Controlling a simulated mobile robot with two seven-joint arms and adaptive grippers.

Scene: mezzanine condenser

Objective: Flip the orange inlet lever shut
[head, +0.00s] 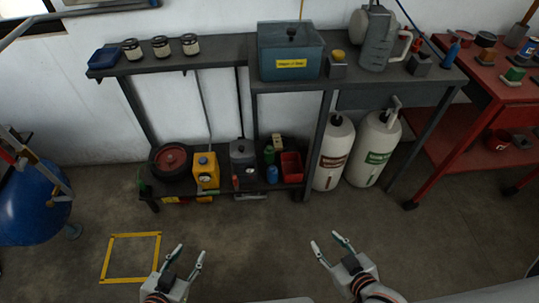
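I cannot pick out an orange inlet lever for certain in the head view. A grey-blue tank (290,45) with a yellow label and a dark knob on its lid stands on the upper shelf. A small grey box with a yellow-orange top (338,56) sits just right of it. My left gripper (189,251) is open and empty above the floor, near a yellow floor marking. My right gripper (325,240) is also open and empty, at the bottom middle. Both are well apart from the bench.
The dark bench's lower shelf holds a yellow unit (206,170), a grey unit (243,163) and a red bin (291,167). Two white cylinders stand beside it, including one with a green label (374,150). A red bench (488,90) is at right. The floor in front is clear.

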